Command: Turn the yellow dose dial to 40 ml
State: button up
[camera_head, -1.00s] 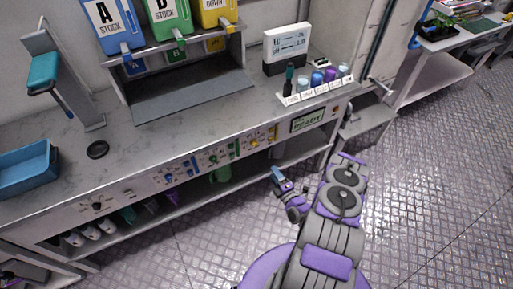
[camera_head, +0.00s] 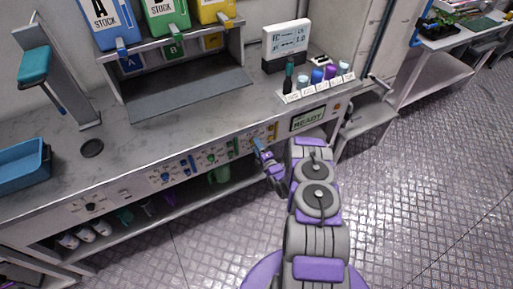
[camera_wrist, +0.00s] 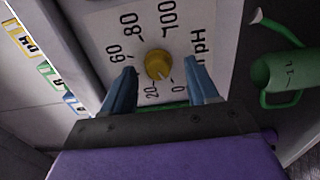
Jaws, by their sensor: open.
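The yellow dose dial (camera_wrist: 158,64) is a round knob on a white scale plate in the wrist view. The numbers 0, 20, 60, 80 and 100 show around it; the 40 is hidden, apparently behind the left finger. A small pale mark on the knob's lower side seems to face the 0 end, but its exact reading is unclear. My gripper (camera_wrist: 161,88) is open, with one blue finger on each side below the dial and a gap to the knob. In the head view my gripper (camera_head: 258,144) is at the panel's yellow section.
A green jug (camera_wrist: 280,77) is at right in the wrist view. Blue controls (camera_head: 165,176) and green controls (camera_head: 212,158) are left of my gripper on the panel. A green READY display (camera_head: 307,120) is to the right. The floor in front is clear.

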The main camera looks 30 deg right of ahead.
jog(key=shift+w, duration=0.45)
jog(key=c, duration=1)
jog(key=shift+s, duration=0.1)
jog(key=shift+m, duration=0.4)
jog(key=m+p, duration=0.3)
jog(key=m, duration=1.3)
jog(key=shift+f+m+p, duration=0.1)
jog(key=shift+m+p, duration=0.3)
